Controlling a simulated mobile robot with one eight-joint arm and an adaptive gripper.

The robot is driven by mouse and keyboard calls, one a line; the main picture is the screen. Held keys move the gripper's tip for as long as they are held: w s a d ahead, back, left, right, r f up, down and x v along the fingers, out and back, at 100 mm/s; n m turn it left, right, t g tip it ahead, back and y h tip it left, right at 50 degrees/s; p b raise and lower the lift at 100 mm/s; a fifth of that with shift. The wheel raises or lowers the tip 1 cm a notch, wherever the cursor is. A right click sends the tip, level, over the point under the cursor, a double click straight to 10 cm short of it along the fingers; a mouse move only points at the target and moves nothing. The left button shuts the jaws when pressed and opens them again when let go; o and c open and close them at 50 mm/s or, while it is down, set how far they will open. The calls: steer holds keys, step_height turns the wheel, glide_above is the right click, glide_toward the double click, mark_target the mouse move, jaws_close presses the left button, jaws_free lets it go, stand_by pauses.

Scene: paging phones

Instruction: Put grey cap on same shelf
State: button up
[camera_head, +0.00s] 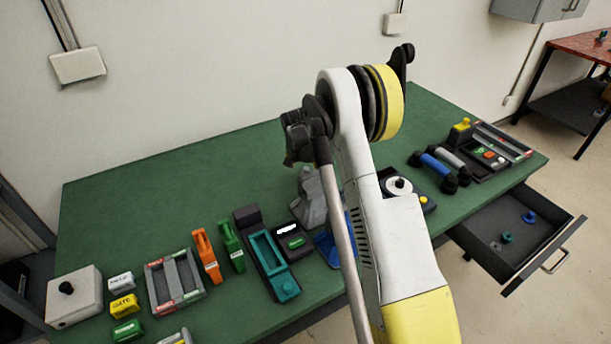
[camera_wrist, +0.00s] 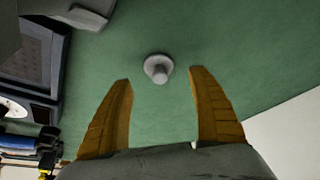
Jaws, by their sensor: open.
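A grey cap (camera_wrist: 158,68), round with a short raised knob, rests on the green table top in the wrist view. My gripper (camera_wrist: 160,77) is open, with its two yellow-brown fingers apart. In that view the cap shows beyond and between the fingertips, with nothing held. I cannot tell the exact height of the fingers above the table. In the head view I cannot make out this cap; my arm covers the middle of the table. A small greyish piece (camera_head: 495,246) lies in the open drawer.
The green table (camera_head: 150,190) holds phones, coloured blocks and trays (camera_head: 174,283) along its front. The drawer (camera_head: 520,243) stands open at right with a blue and a teal cap. A red-topped table (camera_head: 585,46) with a dark lower shelf (camera_head: 570,105) stands far right.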

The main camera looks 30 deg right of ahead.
mark_target(306, 169)
steer(key=b+x, duration=0.1)
steer(key=x, duration=0.4)
steer(key=shift+b, duration=0.4)
steer(key=shift+s+r, duration=0.1)
steer(key=shift+r, duration=0.05)
steer(key=c, duration=1.1)
steer(key=shift+c, duration=0.2)
steer(key=shift+r, duration=0.1)
